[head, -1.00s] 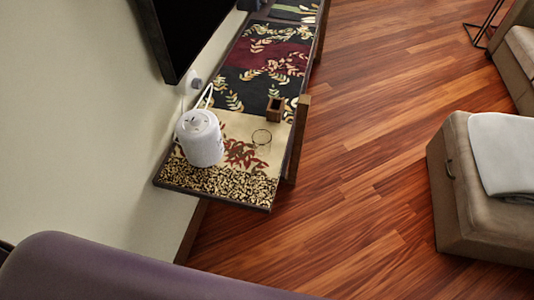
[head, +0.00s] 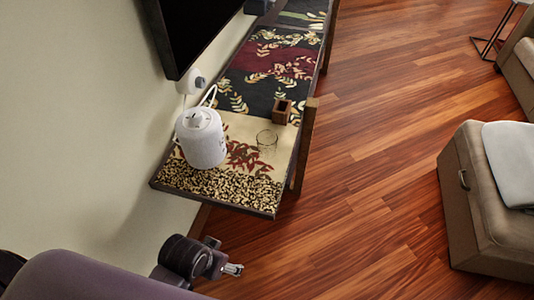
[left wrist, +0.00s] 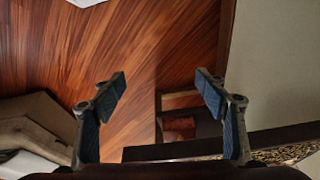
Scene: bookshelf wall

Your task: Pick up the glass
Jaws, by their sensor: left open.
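The glass (head: 267,140), clear and small, stands upright on the patterned cloth of the long narrow table (head: 267,211), near its right edge in the head view. My left gripper (head: 226,260) is low in the head view, in front of the table's near end and well apart from the glass. In the left wrist view my left gripper (left wrist: 162,84) is open with nothing between its fingers. The glass does not show in that view. My right gripper is in neither view.
A white kettle-like pot (head: 200,138) stands left of the glass, and a small brown wooden holder (head: 282,111) stands behind it. A dark screen (head: 195,30) hangs on the wall. A beige ottoman (head: 480,200) is at right; wooden floor (head: 370,180) lies clear between.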

